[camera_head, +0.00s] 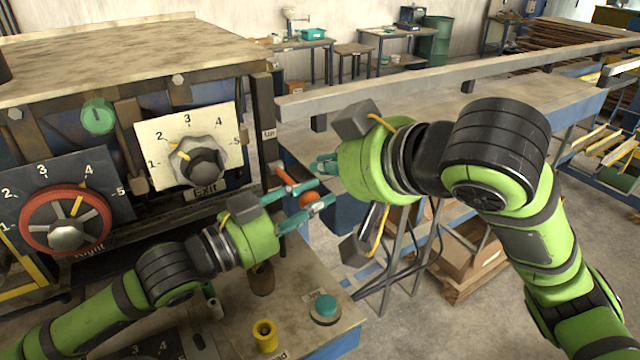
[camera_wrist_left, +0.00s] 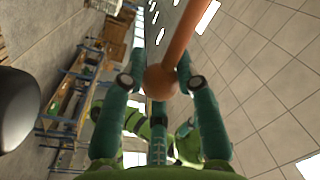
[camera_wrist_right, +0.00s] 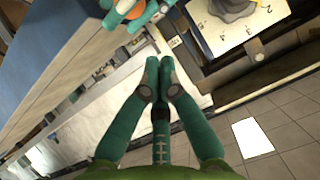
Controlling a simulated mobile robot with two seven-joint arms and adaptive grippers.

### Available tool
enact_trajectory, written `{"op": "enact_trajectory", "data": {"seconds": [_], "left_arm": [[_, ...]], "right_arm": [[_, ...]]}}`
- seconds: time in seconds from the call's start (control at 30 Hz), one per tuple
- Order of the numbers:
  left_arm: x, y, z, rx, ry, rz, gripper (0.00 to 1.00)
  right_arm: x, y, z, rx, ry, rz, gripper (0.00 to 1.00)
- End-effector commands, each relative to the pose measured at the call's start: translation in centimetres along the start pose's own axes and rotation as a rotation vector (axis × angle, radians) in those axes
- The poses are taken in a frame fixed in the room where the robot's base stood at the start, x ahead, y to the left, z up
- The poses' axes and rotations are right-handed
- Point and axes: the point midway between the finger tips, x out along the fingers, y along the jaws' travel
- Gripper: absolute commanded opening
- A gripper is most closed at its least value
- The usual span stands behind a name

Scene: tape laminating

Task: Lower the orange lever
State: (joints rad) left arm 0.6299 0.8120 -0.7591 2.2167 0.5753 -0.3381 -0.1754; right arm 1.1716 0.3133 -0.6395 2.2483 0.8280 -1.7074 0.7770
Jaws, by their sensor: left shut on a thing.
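The orange lever (camera_head: 309,199) has a round knob and sticks out beside the machine's right front corner. In the left wrist view its ball (camera_wrist_left: 160,82) sits between my fingers, and its shaft (camera_wrist_left: 187,35) runs up and to the right. My left gripper (camera_head: 312,206) is shut on the lever's ball; it also shows in the left wrist view (camera_wrist_left: 161,82). My right gripper (camera_head: 322,166) is just above it in the head view, its fingertips together and empty. These fingertips (camera_wrist_right: 159,74) meet in the right wrist view, apart from the lever.
The machine front carries a red dial (camera_head: 65,222), a grey dial (camera_head: 198,160) and a green knob (camera_head: 98,115). Below, the bench has a teal button (camera_head: 325,308) and a yellow cup (camera_head: 265,335). A long rail (camera_head: 450,75) runs right. My two grippers are close together.

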Motion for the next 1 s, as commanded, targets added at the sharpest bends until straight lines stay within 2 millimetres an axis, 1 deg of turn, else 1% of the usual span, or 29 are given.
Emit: {"op": "enact_trajectory", "data": {"seconds": [0.03, 0.1, 0.3, 0.73, 0.9, 1.0], "left_arm": [[0.0, -0.2, -0.1, 0.002, 0.002, -0.003, 0.0], [0.0, -0.2, -0.1, 0.002, 0.002, -0.003, 0.0], [0.0, -0.2, -0.1, 0.001, 0.001, -0.003, 0.0], [0.0, -0.1, 0.0, 0.001, 0.0, -0.003, 0.0], [0.0, -0.1, 0.0, 0.0, 0.0, -0.003, 0.0], [0.0, -0.2, -0.1, 0.0, 0.003, -0.003, 0.0]], "right_arm": [[0.9, 0.0, 0.3, 0.001, -0.004, 0.001, 0.0], [1.6, 0.1, 1.2, 0.001, -0.004, 0.001, 0.0], [3.0, 0.0, 2.6, 0.001, -0.001, -0.001, 0.0], [3.3, 0.0, 2.9, 0.001, 0.0, 0.0, 0.0], [4.0, 0.1, 4.2, 0.001, -0.002, 0.0, 0.0], [4.1, 0.1, 4.4, 0.0, -0.004, 0.0, 0.0]]}}
